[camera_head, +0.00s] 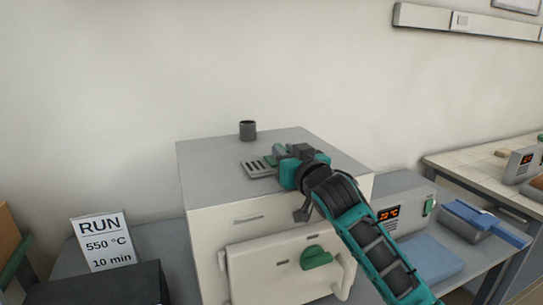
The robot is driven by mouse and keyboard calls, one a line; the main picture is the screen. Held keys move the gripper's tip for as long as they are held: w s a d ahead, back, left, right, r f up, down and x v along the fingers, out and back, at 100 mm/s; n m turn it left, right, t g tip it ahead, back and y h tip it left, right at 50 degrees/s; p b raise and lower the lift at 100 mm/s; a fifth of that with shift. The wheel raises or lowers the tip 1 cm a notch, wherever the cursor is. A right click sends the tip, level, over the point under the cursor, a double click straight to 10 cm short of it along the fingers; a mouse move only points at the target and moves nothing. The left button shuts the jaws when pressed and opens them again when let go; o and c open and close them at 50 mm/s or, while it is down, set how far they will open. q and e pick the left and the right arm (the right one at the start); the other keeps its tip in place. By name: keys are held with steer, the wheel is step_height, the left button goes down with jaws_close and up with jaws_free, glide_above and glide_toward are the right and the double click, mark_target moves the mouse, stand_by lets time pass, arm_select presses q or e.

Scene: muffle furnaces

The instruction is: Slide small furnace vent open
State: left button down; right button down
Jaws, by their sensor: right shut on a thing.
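The small furnace (230,210) is a pale box with a grey top, standing on the bench in the middle. Its slotted vent (258,168) lies on the top near the front edge, with dark slots showing at its left part. My right gripper (279,154) is at the right end of the vent, low over the top, shut on the vent slider. The arm and gripper hide most of the slider and the vent's right end. My left gripper is not in view.
A dark round flue (247,130) rises from the furnace top behind the vent. The front door has a green knob (316,257). A display reading 22 °C (388,213) is at the right. A RUN sign (103,241) stands left of the furnace.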

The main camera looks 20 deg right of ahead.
steer(key=shift+d, duration=0.2)
steer(key=c, duration=1)
jaws_free()
steer(key=shift+d, duration=0.15)
steer(key=shift+c, duration=0.2)
steer(key=shift+s+f, duration=0.1)
steer(key=shift+s, duration=0.45)
steer(key=s+b, duration=0.1)
steer(key=s, duration=1)
steer(key=shift+s+d, duration=0.15)
steer(key=shift+s, duration=0.25)
